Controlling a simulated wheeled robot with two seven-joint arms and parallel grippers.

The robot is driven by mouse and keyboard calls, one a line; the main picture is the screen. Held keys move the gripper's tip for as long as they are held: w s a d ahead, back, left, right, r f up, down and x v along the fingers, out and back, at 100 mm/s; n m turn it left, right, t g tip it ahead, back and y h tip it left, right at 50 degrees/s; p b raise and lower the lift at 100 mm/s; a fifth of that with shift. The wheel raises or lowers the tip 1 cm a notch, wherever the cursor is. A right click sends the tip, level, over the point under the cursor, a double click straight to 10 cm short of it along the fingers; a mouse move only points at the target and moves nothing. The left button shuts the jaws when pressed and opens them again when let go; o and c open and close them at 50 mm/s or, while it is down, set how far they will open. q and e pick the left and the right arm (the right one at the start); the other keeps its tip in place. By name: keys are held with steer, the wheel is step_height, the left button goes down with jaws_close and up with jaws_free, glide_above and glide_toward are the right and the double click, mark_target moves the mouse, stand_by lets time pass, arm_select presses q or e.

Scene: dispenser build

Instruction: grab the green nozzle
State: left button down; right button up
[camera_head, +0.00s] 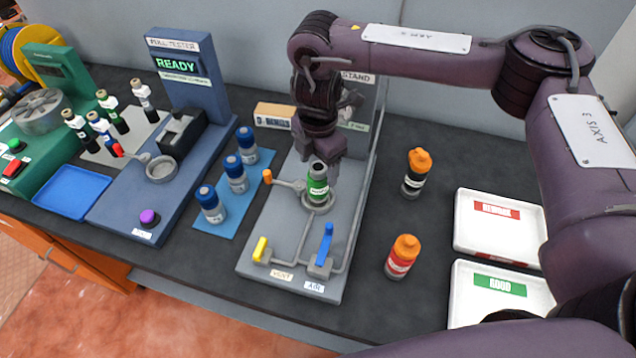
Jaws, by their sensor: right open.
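A small green cylinder with a pale label and a dark, open-looking top (318,185) stands upright in a round grey holder (317,205) on the stand plate. I cannot tell for sure whether it is the green nozzle. My right gripper (320,152) is open and points down just above its top; whether the fingertips touch it is hard to see. A dark slim piece with a green band (112,115) stands on a grey mat at the left, among others with blue and red parts. My left gripper is not in view.
The grey stand plate (265,235) has a yellow lever (260,248) and a blue lever (326,240) in front. Blue-capped bottles (236,176) stand left; orange-capped bottles (416,175) stand right. White REWORK (468,238) and GOOD (468,305) trays lie farther right.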

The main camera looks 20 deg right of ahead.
mark_target(318, 180)
steer(key=shift+s+f, duration=0.15)
steer(key=shift+f, duration=0.6)
steer(key=f, duration=0.4)
steer(key=shift+w+f, duration=0.2)
steer(key=shift+c, duration=0.7)
steer(key=shift+r, duration=0.1)
jaws_close()
